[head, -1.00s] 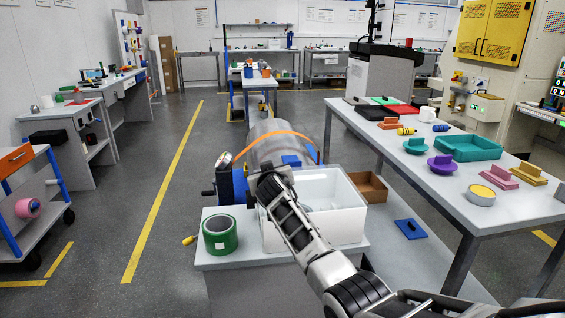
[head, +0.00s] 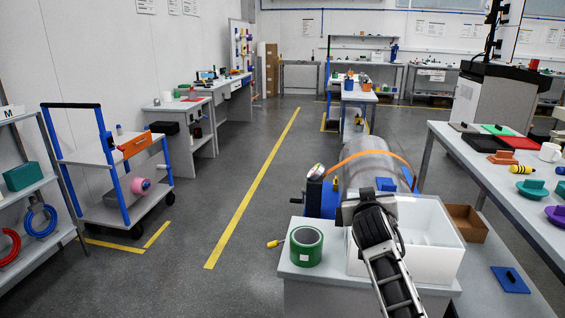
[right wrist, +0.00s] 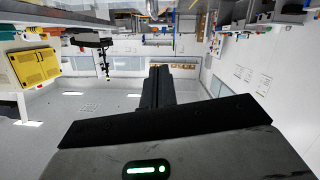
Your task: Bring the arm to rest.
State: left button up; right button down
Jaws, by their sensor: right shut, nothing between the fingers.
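My right arm (head: 380,248) comes up from the bottom in the head view, in front of the white bin's left part. Its far end is near the bin's back left corner, and the fingers do not show there. In the right wrist view my right gripper (right wrist: 157,74) shows as dark fingers closed together, with nothing between them. The wrist picture is upside down, with the room's furniture along its top. My left gripper is not in view.
The white bin (head: 440,262) stands on a grey bench beside a green tape roll (head: 306,246). A grey cylinder (head: 370,165) with an orange band lies behind. A long table (head: 470,150) with several parts stands at right.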

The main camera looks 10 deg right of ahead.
jog(key=s+a+f+n+y, duration=0.1)
jog(key=s+a+f+y, duration=0.1)
jog(key=s+a+f, duration=0.3)
jog(key=s+a+f+n+y, duration=0.1)
jog(key=s+f+n, duration=0.15)
jog(key=f, duration=0.45)
jog(key=s+a+f+g+y, duration=0.1)
jog(key=s+a+f+y, duration=0.1)
jog(key=s, duration=0.6)
jog(key=s+a+f+n+g+y, duration=0.1)
jog(key=s+a+f+y, duration=0.1)
jog(key=s+a+f, duration=0.3)
jog(key=s+a+f+g+y, duration=0.1)
jog(key=s+a+f+y, duration=0.2)
jog(key=s, duration=1)
jog(key=a, duration=0.2)
jog(key=shift+a+f, duration=0.25)
jog(key=shift+a, duration=0.15)
jog(key=shift+s+n, duration=0.1)
jog(key=shift+n, duration=0.15)
